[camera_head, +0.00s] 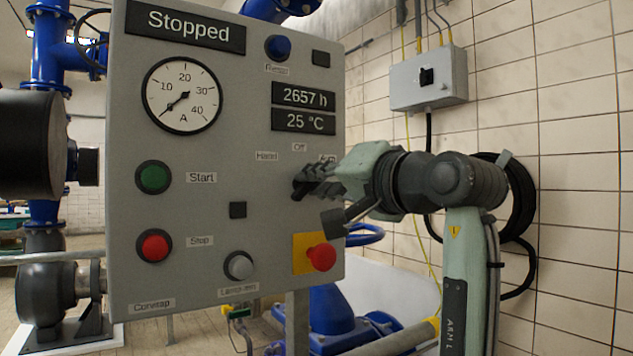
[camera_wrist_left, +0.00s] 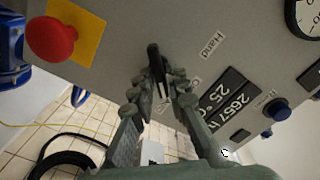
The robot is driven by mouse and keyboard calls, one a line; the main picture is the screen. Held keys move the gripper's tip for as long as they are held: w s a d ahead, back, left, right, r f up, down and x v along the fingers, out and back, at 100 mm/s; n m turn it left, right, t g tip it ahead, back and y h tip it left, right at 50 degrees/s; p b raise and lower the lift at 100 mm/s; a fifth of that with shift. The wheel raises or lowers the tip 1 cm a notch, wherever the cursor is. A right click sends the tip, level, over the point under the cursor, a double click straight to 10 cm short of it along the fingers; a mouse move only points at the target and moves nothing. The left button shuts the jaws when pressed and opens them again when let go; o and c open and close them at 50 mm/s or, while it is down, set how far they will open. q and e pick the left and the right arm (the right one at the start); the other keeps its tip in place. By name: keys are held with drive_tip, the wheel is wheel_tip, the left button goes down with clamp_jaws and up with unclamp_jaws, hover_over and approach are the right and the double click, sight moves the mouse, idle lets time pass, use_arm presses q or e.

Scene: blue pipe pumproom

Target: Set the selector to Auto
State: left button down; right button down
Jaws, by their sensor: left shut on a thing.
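The grey control panel (camera_head: 225,225) carries a black selector with the labels Hand, Off and Auto around it. The Auto label is partly covered by my gripper in the head view. The selector's black handle (camera_wrist_left: 155,62) shows between my fingertips in the wrist view. My left gripper (camera_head: 308,184) reaches the panel from the right and is shut on the selector handle; the fingers hide most of it in the head view. I cannot tell surely which label the handle points to. My right gripper is not in view.
A red emergency button (camera_head: 321,257) on a yellow plate sits just below the gripper. Start (camera_head: 154,177) and Stop (camera_head: 154,246) buttons are at the left. The display (camera_head: 186,27) reads "Stopped". A grey wall box (camera_head: 429,79) hangs behind my arm.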

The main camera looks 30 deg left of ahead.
use_arm(q)
drive_tip(key=c, duration=1.6)
unclamp_jaws()
drive_tip(key=v, duration=1.2)
drive_tip(key=shift+d+f, duration=0.1)
